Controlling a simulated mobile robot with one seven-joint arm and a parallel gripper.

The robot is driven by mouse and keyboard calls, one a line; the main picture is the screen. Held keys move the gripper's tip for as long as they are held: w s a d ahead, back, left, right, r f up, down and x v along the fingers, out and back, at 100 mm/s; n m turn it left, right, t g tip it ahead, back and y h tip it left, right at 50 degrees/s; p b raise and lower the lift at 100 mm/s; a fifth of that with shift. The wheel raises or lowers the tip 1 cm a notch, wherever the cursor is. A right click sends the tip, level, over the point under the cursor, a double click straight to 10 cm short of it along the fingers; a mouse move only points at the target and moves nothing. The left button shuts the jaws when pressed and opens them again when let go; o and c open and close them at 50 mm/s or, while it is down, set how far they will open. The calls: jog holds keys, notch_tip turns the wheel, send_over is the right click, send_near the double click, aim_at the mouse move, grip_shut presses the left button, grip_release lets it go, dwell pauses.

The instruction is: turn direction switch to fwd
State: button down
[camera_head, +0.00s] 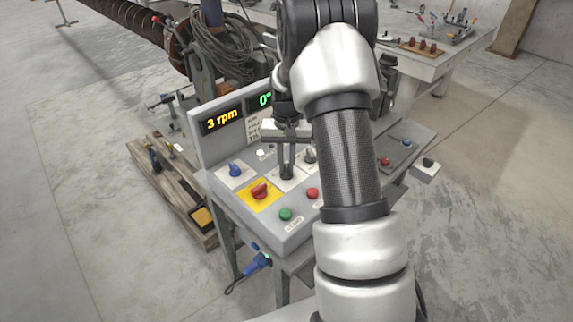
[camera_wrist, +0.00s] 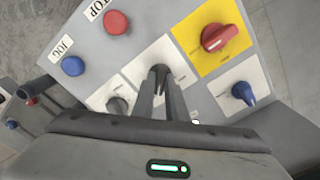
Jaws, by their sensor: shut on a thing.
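The control panel (camera_head: 236,208) has a sloped grey top with several knobs and buttons. My gripper (camera_head: 287,174) reaches down to the middle white plate of the panel. In the wrist view, my gripper (camera_wrist: 161,84) is shut on a dark knob (camera_wrist: 159,71) on that plate, apparently the direction switch. The fingers hide much of the knob, so its pointing angle cannot be told. The plate's lettering is too small or covered to read.
Close around are a red knob (camera_wrist: 220,37) on a yellow plate, a blue knob (camera_wrist: 243,94), a grey knob (camera_wrist: 118,105), a red STOP button (camera_wrist: 117,22) and a blue JOG button (camera_wrist: 73,66). The upright display (camera_head: 222,119) behind reads 3 rpm.

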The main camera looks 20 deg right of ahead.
aim_at(286, 168)
jog(key=c, duration=1.8)
grip_release()
jog(key=shift+o, duration=0.2)
notch_tip(286, 168, up, 18)
jog(key=p, duration=0.1)
jog(key=shift+f, duration=0.25)
